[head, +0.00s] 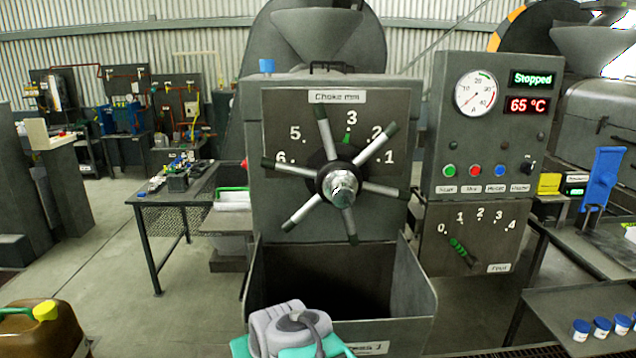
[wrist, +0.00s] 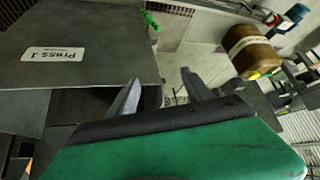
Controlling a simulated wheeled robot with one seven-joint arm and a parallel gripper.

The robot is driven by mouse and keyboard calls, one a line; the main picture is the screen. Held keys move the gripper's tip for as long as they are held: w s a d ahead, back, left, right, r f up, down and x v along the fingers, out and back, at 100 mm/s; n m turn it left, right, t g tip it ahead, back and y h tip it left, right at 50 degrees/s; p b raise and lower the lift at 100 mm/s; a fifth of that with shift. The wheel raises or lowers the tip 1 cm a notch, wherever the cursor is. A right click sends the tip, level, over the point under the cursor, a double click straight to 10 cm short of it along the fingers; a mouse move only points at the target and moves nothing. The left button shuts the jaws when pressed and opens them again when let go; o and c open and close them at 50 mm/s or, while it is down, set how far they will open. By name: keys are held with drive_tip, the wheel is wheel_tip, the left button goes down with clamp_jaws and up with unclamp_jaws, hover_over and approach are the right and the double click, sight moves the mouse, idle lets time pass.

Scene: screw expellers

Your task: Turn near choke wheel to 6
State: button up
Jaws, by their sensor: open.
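The near choke wheel (head: 298,214) is on the front of the press, below a "Choke mm" label (head: 337,97). It has several silver spokes with dark tips around a shiny hub (head: 340,186). A green pointer (head: 347,137) above the hub points at the 3. The scale numbers run from 1 at right to 6 (head: 281,157) at left. My gripper (wrist: 162,78) is open and empty in the wrist view, its two fingers apart. In the head view my arm shows low in front of the press, below the wheel; the fingers cannot be made out there.
A control box (head: 488,130) reads Stopped and 65 °C, right of the wheel. A feed dial (head: 463,252) is below it. The open discharge bin (head: 410,290) is under the wheel. A brown jerrycan (head: 45,335) stands at lower left. A side table (head: 175,199) is left of the press.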

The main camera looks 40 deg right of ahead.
drive_tip(key=shift+o, duration=0.7)
drive_tip(key=w+d+r+m+t+h+p, duration=0.2)
drive_tip(key=w+d+r, duration=0.2)
drive_tip(key=d+r, duration=0.4)
drive_tip(key=shift+d+t, duration=0.15)
drive_tip(key=shift+t, duration=0.25)
drive_tip(key=shift+o, duration=0.5)
drive_tip(key=w+d+r+m+t+h+p, duration=0.1)
drive_tip(key=d+r+t+h, duration=0.1)
drive_tip(key=d+r, duration=0.3)
drive_tip(key=shift+d+r+m+p, duration=0.3)
drive_tip(key=shift+d, duration=0.4)
drive_tip(key=m+t+h+p, duration=0.2)
drive_tip(key=m+t+h, duration=0.1)
drive_tip(key=h, duration=0.2)
approach(344, 198)
drive_tip(key=x, duration=0.5)
drive_tip(key=shift+a+r, duration=0.1)
drive_tip(key=p+x, duration=0.2)
drive_tip(key=x, duration=0.4)
drive_tip(key=shift+w+d, duration=0.3)
drive_tip(key=shift+d, duration=0.05)
drive_tip(key=shift+w+d, duration=0.25)
drive_tip(key=shift+w, duration=0.15)
drive_tip(key=shift+c, duration=0.5)
clamp_jaws()
